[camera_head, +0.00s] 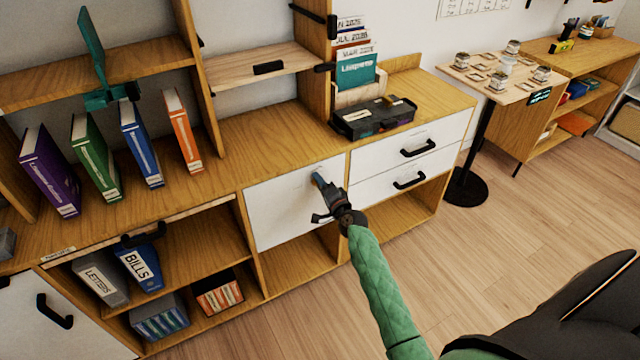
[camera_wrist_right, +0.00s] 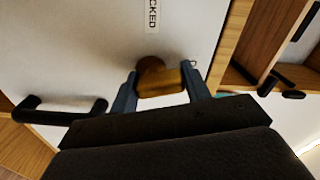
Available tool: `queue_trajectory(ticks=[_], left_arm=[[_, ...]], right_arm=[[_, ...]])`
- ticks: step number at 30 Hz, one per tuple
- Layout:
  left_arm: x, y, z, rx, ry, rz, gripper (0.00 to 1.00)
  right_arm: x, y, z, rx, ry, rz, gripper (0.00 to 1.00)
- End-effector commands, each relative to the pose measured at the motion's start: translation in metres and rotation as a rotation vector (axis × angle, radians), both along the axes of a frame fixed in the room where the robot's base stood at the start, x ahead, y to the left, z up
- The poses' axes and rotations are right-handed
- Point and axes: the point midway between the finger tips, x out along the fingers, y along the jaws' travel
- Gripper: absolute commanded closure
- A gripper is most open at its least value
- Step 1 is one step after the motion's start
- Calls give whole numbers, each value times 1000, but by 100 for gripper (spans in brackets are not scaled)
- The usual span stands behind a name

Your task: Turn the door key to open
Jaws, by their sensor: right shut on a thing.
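The white door (camera_head: 290,212) is a flat panel in the wooden cabinet, and it looks closed. In the right wrist view its face (camera_wrist_right: 85,45) carries a partly cut-off label (camera_wrist_right: 153,14) ending in "CKED". A brass-coloured key (camera_wrist_right: 160,82) stands out from the door. My right gripper (camera_head: 320,182) is at the upper right part of the door. In the right wrist view its two fingers (camera_wrist_right: 161,92) are shut on the key from both sides. The key is hidden behind the gripper in the head view. My left gripper is not in view.
White drawers (camera_head: 385,155) with black handles (camera_head: 418,148) are right of the door. A dark box (camera_head: 373,117) sits on the cabinet top above them. Books (camera_head: 97,155) stand to the left. A small round-based table (camera_head: 497,80) stands at the back right. The wooden floor in front is partly clear.

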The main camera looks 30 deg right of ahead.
Motion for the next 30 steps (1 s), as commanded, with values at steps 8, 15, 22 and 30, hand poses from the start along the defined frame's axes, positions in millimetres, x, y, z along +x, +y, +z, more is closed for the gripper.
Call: queue_trajectory(ticks=[8, 15, 22, 30], left_arm=[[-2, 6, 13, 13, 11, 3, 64], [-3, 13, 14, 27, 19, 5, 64], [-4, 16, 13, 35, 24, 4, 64], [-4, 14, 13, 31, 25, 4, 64]], right_arm=[[0, -3, 1, 185, 12, -1, 76], [0, -4, 0, 274, 17, -1, 76], [0, -4, 0, 304, 19, -1, 76], [0, -5, 0, 306, 19, -2, 76]])
